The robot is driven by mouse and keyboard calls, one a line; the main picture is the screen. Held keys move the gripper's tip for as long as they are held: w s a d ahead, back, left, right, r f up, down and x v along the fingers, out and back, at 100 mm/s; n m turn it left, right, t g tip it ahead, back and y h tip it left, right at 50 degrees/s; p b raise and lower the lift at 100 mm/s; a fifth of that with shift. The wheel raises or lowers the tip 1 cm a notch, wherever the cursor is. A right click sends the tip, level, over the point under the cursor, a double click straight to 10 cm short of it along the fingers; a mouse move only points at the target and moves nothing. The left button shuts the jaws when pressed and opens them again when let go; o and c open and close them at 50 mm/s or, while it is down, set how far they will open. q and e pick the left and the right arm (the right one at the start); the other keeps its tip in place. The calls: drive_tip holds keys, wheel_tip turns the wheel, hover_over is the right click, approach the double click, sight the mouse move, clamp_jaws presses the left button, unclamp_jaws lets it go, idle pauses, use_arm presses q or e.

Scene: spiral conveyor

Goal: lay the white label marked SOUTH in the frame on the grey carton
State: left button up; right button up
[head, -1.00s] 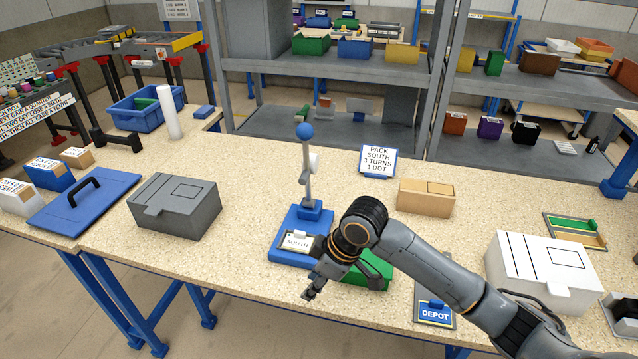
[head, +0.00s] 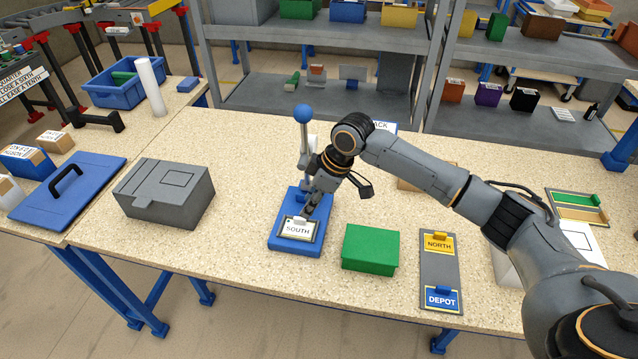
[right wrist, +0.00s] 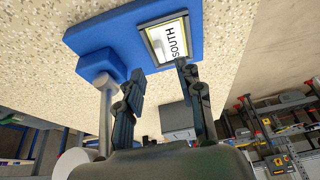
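The white label marked SOUTH (head: 297,229) lies in a dark-rimmed holder on the blue base of a stand (head: 284,243). It also shows in the right wrist view (right wrist: 172,40), just beyond my fingertips. My right gripper (head: 311,212) is at the label's far right edge, its fingers partly hidden by its own wrist. In the right wrist view my right gripper (right wrist: 160,68) has its fingers apart with nothing between them. The grey carton (head: 150,210) sits left of the stand, with a dark outlined frame (head: 178,179) on its top. My left gripper is not in view.
The stand's lever with a blue ball (head: 303,114) rises behind the label. A green box (head: 370,250) and a grey board with NORTH and DEPOT cards (head: 440,272) are to the right. A blue handled panel (head: 85,188) lies left of the carton. Bare table separates carton and stand.

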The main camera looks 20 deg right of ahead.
sight(301, 218)
drive_tip(key=x, duration=0.4)
drive_tip(key=shift+p, duration=0.4)
drive_tip(key=shift+a+f, duration=0.2)
drive_tip(key=shift+f, duration=0.2)
drive_tip(key=shift+w+f, duration=0.2)
drive_tip(key=shift+f, duration=0.2)
drive_tip(key=shift+c, duration=0.2)
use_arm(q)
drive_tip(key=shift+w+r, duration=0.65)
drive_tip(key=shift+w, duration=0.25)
use_arm(e)
drive_tip(key=c, duration=0.7)
clamp_jaws()
